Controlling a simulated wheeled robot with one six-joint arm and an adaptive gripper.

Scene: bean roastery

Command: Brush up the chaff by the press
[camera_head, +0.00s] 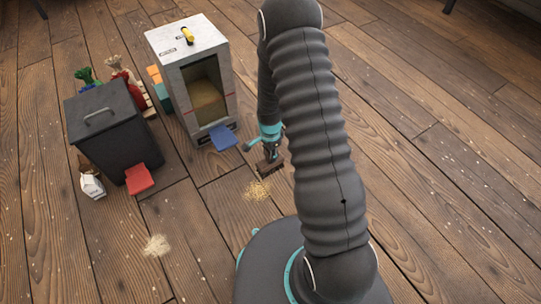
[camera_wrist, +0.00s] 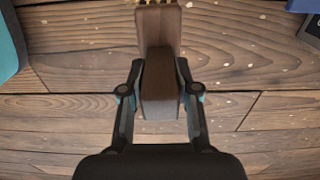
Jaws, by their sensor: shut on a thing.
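My gripper (camera_head: 269,150) is shut on a brown wooden brush (camera_wrist: 160,75); its fingers (camera_wrist: 160,95) clasp both sides of the handle in the wrist view. Yellowish bristle tips show at the top edge there. In the head view the brush (camera_head: 270,167) is low over the floor, just beyond a pile of pale chaff (camera_head: 257,191); I cannot tell if it touches the floor. A second, paler chaff pile (camera_head: 156,245) lies further left and nearer. A tall pale cabinet (camera_head: 180,36) with a window of tan material, apparently the press, stands behind the first pile.
A dark lidded bin (camera_head: 100,125) with a red pedal (camera_head: 140,178) stands left. A white carton (camera_head: 93,186) and coloured goods (camera_head: 120,72) sit around it. The plank floor (camera_head: 430,130) at right is open.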

